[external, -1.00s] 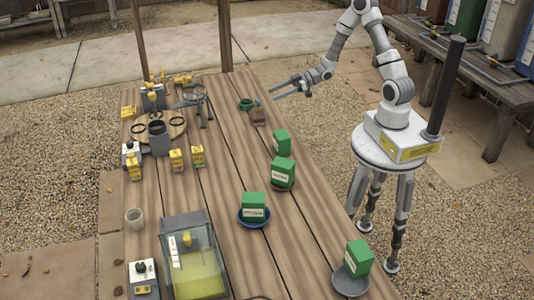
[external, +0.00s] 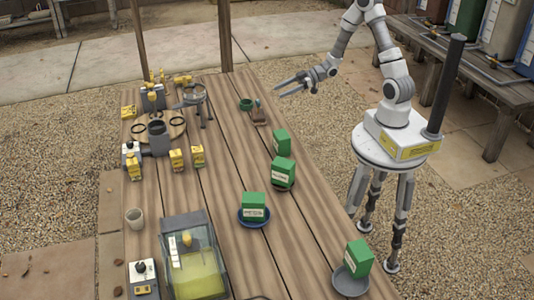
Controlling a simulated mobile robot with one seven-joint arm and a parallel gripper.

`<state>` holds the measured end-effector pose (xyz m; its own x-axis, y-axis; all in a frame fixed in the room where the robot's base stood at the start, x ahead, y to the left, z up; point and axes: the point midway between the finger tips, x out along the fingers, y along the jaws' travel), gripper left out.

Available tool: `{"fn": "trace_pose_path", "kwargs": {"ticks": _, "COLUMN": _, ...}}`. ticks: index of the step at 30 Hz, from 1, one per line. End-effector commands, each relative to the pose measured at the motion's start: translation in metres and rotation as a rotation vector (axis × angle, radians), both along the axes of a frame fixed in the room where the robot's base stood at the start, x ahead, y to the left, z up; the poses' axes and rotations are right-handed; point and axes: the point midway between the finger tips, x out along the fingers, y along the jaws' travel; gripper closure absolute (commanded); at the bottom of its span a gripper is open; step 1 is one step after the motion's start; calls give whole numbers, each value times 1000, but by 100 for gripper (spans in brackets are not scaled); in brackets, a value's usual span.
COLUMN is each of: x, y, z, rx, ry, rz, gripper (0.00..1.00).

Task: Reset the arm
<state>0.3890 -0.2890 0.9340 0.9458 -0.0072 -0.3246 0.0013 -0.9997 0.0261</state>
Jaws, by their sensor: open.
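My gripper (external: 291,86) is open and empty. It is in the air at the right edge of the wooden table (external: 230,150), with its fingers pointing left. My arm reaches over from its white base to the right of the table. A small brown item (external: 258,116) and a green cup-like item (external: 246,104) lie on the table to the lower left of the gripper, apart from it.
Several green boxes stand along the table's right side, one on a blue dish (external: 254,217) and one on a grey dish (external: 351,281). A glass-walled case (external: 190,258), a beige cup (external: 135,217), a dark canister (external: 158,138) and yellow boxes (external: 177,160) stand at left.

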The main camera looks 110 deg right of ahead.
Motion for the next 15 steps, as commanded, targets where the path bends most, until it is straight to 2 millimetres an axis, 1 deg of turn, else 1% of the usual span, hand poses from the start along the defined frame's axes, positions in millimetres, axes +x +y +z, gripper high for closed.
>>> {"fn": "trace_pose_path", "kwargs": {"ticks": 5, "x": 20, "y": 10, "z": 14, "rx": -119, "ry": 116, "rz": 14, "gripper": 28}}
{"fn": "trace_pose_path", "kwargs": {"ticks": 8, "x": 32, "y": 16, "z": 28, "rx": -198, "ry": 182, "rz": 5, "gripper": 28}}
{"fn": "trace_pose_path", "kwargs": {"ticks": 11, "x": 42, "y": 24, "z": 48, "rx": -269, "ry": 229, "rz": -11, "gripper": 28}}
{"fn": "trace_pose_path", "kwargs": {"ticks": 15, "x": 52, "y": 37, "z": 81, "rx": -349, "ry": 271, "rz": -42, "gripper": 28}}
